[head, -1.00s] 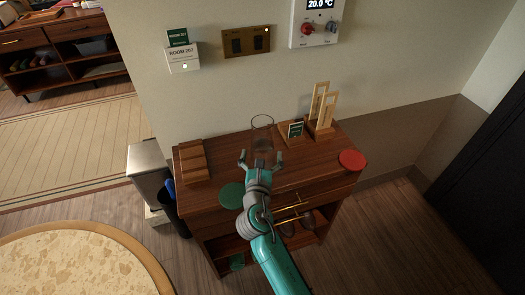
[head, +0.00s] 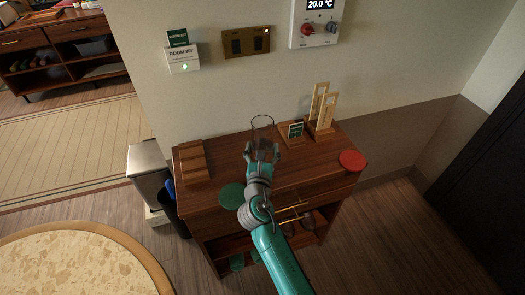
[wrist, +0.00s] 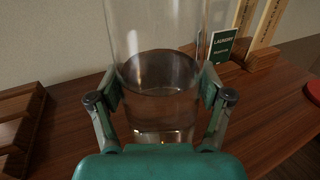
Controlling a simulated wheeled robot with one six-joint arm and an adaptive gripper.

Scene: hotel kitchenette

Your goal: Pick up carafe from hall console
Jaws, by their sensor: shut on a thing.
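The clear glass carafe (head: 263,124) stands upright on the wooden hall console (head: 222,205), near the wall. In the wrist view the carafe (wrist: 160,88) fills the middle, with clear liquid in its lower part and its top cut off by the frame. My gripper (head: 262,150) is shut on the carafe, one finger on each side of its body. The fingers (wrist: 160,100) also show in the wrist view, pads against the glass. In the head view my gripper hides the carafe's lower part. I cannot see any gap under the carafe.
On the console, a wooden stepped block (head: 192,162) lies left, a green disc (head: 232,196) in front, a red disc (head: 352,161) right. A small green sign (head: 296,130) and wooden holder with upright tags (head: 322,125) stand close right of the carafe. The wall is behind.

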